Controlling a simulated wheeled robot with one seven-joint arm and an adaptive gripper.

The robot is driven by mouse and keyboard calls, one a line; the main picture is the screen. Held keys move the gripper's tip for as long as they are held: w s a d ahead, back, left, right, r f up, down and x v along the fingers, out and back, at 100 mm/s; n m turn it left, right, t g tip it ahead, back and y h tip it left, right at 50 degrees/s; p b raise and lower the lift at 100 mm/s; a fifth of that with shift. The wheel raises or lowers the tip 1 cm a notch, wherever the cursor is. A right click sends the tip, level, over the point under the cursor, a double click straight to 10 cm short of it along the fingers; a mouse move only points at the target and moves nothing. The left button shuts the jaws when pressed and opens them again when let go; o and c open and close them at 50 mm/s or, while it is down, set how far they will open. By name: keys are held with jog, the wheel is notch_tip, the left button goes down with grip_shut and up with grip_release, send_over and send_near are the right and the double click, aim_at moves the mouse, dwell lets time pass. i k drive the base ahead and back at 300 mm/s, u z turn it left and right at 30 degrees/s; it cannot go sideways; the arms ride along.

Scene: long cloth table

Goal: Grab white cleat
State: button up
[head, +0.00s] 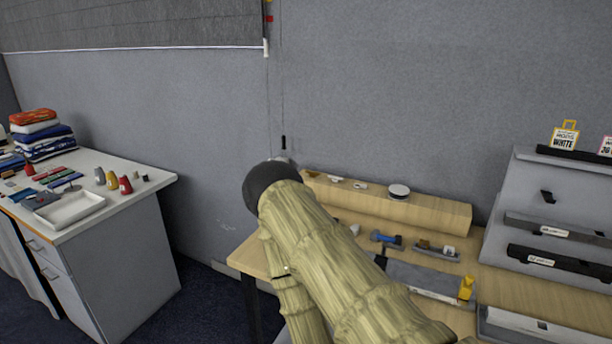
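I cannot tell for certain which thing is the white cleat. Small whitish pieces lie on top of the long wooden block (425,212): one small piece (334,179) at the left, another (360,185) beside it, and a round white disc (399,190) with a dark base farther right. Another small whitish piece (355,229) shows just beyond my arm, partly hidden. My arm, in a pale ridged sleeve, crosses the middle of the head view to a dark ball-shaped joint. My gripper does not show. The arm hides the left part of the wooden table.
The wooden table (545,292) holds a blue-headed tool (385,238), a grey plate with a yellow piece (466,287), and a grey stepped rack (513,195) with dark bars. At left, a white table (150,178) carries a tray (68,208) and folded cloths (45,140). Dark floor lies between.

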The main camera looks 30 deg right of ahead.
aim_at(335, 178)
jog(key=z, duration=0.15)
jog(key=i, duration=0.65)
jog(key=z, duration=0.75)
jog(key=i, duration=0.45)
jog(key=z, duration=0.5)
